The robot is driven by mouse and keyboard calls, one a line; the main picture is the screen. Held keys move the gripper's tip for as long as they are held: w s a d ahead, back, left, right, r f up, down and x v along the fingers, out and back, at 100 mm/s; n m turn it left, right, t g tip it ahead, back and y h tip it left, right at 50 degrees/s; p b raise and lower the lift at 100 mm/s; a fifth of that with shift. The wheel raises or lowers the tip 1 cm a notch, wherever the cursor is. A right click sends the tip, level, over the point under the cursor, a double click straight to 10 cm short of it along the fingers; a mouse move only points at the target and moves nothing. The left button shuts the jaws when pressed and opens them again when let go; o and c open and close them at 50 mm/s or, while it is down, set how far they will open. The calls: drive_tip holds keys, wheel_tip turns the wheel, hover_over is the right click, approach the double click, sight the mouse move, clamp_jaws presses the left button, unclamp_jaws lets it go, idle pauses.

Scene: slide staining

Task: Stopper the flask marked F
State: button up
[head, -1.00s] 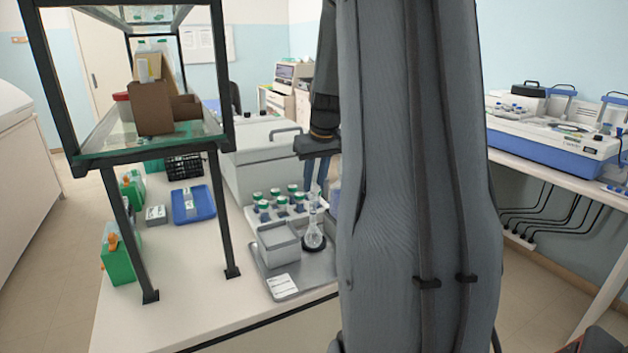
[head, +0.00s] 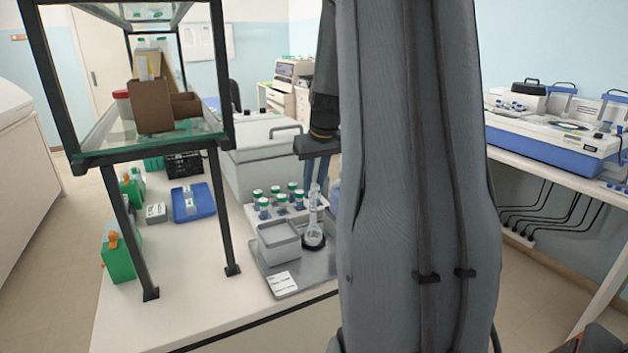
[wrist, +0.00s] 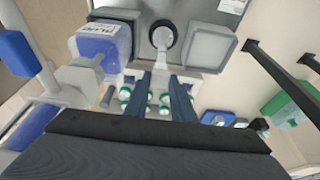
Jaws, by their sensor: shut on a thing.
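No letter F is readable.
A grey open box (head: 279,241) and a white label card (head: 282,284) share the tray. A rack of green-capped bottles (head: 274,199) stands behind. A blue-labelled container (wrist: 98,42) is close on the left in the wrist view. A shelf post (head: 215,210) rises at left.

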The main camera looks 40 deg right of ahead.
drive_tip(key=o, duration=1.5)
drive_tip(key=shift+r, duration=0.1)
drive_tip(key=shift+r+p, duration=2.4)
drive_tip(key=shift+r, duration=0.5)
clamp_jaws()
